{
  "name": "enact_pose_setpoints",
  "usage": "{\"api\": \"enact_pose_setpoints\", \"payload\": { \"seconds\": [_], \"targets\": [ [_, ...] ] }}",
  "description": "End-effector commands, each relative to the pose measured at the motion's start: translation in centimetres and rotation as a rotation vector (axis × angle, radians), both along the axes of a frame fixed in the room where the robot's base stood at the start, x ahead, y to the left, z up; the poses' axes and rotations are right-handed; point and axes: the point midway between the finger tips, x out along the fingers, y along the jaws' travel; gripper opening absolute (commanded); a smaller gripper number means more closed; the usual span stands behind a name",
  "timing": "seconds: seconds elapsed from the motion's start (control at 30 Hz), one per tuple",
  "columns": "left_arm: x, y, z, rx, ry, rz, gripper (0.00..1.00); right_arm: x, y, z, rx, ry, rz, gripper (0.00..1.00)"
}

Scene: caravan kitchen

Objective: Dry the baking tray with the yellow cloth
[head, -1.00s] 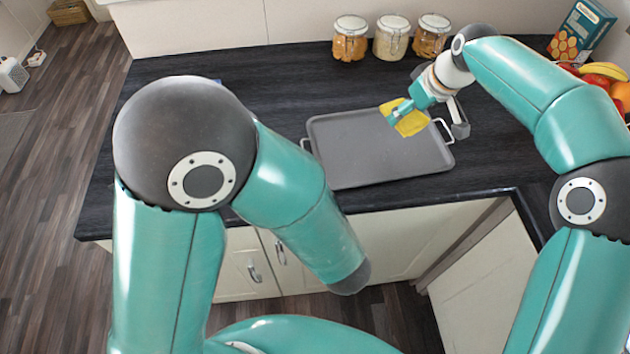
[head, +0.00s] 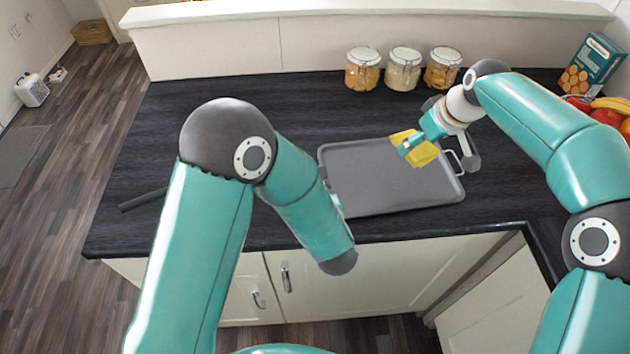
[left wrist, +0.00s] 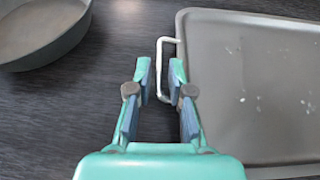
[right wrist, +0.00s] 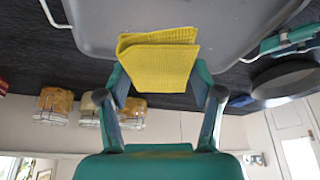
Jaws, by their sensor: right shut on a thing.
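The grey baking tray (head: 375,185) lies flat on the dark counter, with a white wire handle at each end. In the left wrist view, pale drops or specks show on the tray (left wrist: 265,90). My right gripper (head: 411,145) is shut on the folded yellow cloth (head: 426,157), over the tray's far right part. The cloth (right wrist: 160,65) also shows in the right wrist view; whether it touches the tray is unclear. My left gripper (left wrist: 158,80) is open, its fingers either side of the tray's left handle (left wrist: 161,45), apparently not closed on it. The head view mostly hides it behind my left arm.
A grey pan (left wrist: 40,35) stands left of the tray; its dark handle (head: 140,200) sticks out past my left arm. Several jars (head: 404,72) line the back wall. A carton (head: 593,62) and fruit (head: 606,117) are at the right. The back left counter is clear.

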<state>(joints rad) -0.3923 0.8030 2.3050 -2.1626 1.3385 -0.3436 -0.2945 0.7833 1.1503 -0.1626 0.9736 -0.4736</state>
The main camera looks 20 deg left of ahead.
Motion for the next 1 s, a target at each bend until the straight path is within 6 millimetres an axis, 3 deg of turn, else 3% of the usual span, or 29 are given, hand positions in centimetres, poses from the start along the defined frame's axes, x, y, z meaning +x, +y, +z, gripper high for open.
{"api": "enact_pose_setpoints", "payload": {
  "seconds": [0.2, 0.5, 0.67, 1.0],
  "targets": [
    [1.4, 0.8, -0.7, 0.000, 0.000, 0.000, 0.20, 0.0, 0.0, 0.0, 0.000, 0.000, 0.000, 0.34],
    [1.6, 0.9, -0.8, 0.001, 0.000, 0.000, 0.20, 0.0, 0.0, 0.0, 0.000, 0.000, 0.000, 0.34],
    [1.6, 0.9, -0.8, 0.001, 0.000, 0.000, 0.00, 0.0, 0.0, 0.0, 0.000, 0.000, 0.000, 0.34],
    [1.6, 0.8, -0.7, 0.000, 0.000, -0.001, 0.00, 0.0, 0.2, -0.2, 0.000, 0.001, 0.000, 0.34]
  ]
}}
